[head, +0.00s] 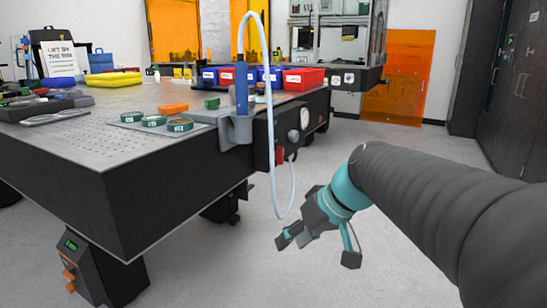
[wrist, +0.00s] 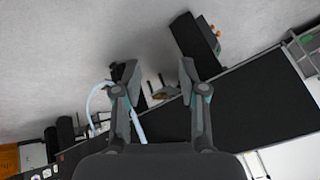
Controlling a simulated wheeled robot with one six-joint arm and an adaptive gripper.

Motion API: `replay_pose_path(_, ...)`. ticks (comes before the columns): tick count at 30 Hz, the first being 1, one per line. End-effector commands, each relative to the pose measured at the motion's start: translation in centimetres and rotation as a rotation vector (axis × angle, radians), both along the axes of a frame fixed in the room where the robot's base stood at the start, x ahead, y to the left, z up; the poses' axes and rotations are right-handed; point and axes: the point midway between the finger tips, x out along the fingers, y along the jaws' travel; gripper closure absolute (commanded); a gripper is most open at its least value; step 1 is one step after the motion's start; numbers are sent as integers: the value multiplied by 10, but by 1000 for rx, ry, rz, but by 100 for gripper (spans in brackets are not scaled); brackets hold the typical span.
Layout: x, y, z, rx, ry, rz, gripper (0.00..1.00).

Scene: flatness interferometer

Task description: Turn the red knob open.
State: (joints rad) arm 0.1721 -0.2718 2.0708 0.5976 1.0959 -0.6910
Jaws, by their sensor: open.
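The red knob (head: 280,156) is small in the head view. It is low on the black panel (head: 264,135) at the side of the optical table, close to a hanging pale hose. My gripper (head: 318,250) is open and empty, in the air in front of and below the panel, to the right of the hose loop. It is apart from the knob. In the wrist view my two fingers (wrist: 160,75) are spread, with floor and the table's dark underside beyond them. I cannot make out the knob in the wrist view.
The pale hose (head: 270,80) arches from a blue cylinder (head: 241,90) and hangs in front of the panel. A round gauge (head: 293,136) is beside it. The table (head: 180,195) fills the left. Grey floor (head: 370,145) is clear behind my arm.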

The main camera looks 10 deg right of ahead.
Motion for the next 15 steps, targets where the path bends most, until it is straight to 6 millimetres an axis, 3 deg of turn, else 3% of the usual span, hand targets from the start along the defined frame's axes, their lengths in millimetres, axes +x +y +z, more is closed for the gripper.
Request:
replay_pose_path(1, 23, -2, 0, 42, -18, 32, 58)
replay_pose_path(8, 119, -18, 18, 225, -208, 186, 58)
replay_pose_path(15, 214, -67, 30, 366, -523, 291, 58)
